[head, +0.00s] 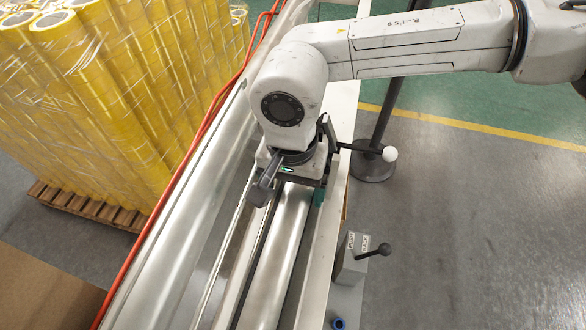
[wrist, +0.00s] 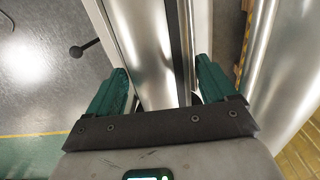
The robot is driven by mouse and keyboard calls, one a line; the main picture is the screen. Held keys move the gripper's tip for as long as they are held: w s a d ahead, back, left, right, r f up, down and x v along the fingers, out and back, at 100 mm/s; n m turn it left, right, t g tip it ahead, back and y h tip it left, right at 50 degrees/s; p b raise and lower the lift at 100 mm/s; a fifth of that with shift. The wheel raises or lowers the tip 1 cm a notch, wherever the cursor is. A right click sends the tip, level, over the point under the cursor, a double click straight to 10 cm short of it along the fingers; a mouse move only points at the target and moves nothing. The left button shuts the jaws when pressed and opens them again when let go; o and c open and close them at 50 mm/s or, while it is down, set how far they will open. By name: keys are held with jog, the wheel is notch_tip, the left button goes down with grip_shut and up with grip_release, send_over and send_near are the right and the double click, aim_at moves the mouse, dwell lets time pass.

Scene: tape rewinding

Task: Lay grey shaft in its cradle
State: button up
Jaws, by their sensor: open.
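The grey shaft (head: 278,262) is a long, shiny metal cylinder running lengthwise in the machine frame. In the wrist view the shaft (wrist: 146,45) runs between my gripper's two teal fingers, with gaps showing beside it. My gripper (head: 292,192) is over the shaft in the head view, pointing down, and hides part of it. In the wrist view my gripper (wrist: 160,72) is open and not closed on the shaft. No cradle can be made out clearly, and I cannot tell whether the shaft's ends rest in one.
A larger silver roller (head: 192,172) lies parallel on the left, beside an orange-red cable (head: 170,215). A white-knobbed lever (head: 388,153) and a labelled block with a black handle (head: 352,258) stand right.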

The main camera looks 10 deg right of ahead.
jog(key=shift+f, duration=0.4)
grip_shut()
dwell(0.6)
jog(key=shift+r, duration=0.5)
dwell(0.6)
jog(key=shift+d+f+t+y+b, duration=0.15)
jog(key=shift+t+y+b, duration=0.55)
jog(key=shift+y+b, duration=1.5)
jog(key=shift+s+d+r+t+y+b, duration=0.15)
jog(key=shift+t+y+b, duration=0.35)
jog(key=shift+y+b, duration=1.6)
jog(key=shift+d+h+b, duration=0.45)
jog(key=shift+h+b, duration=0.35)
jog(key=shift+b, duration=0.3)
